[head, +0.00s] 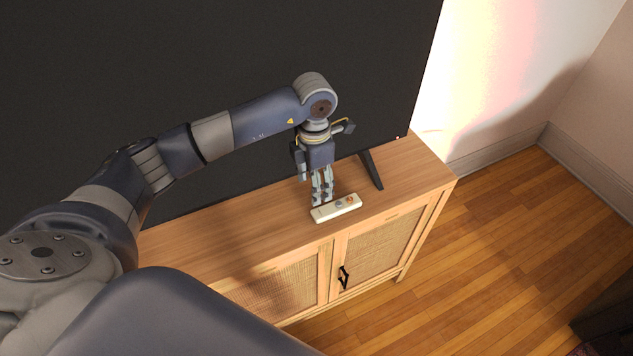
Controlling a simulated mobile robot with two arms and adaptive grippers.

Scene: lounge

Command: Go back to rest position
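My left arm comes in from the left and reaches over a wooden cabinet (240,228). My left gripper (322,199) points down just above or at the cabinet top; I cannot tell if the tips touch it. Its two fingers stand apart with a narrow gap, and nothing shows between them. A small white remote-like bar (325,214) with a grey and an orange round button lies on the cabinet top, just in front of the fingertips. My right gripper is not in view.
A large dark television (200,60) stands behind my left arm, with its foot (371,170) right of the gripper. The cabinet has woven doors and a black handle (343,277). Wooden floor (510,220) is clear at the right; a dark object (605,325) sits at lower right.

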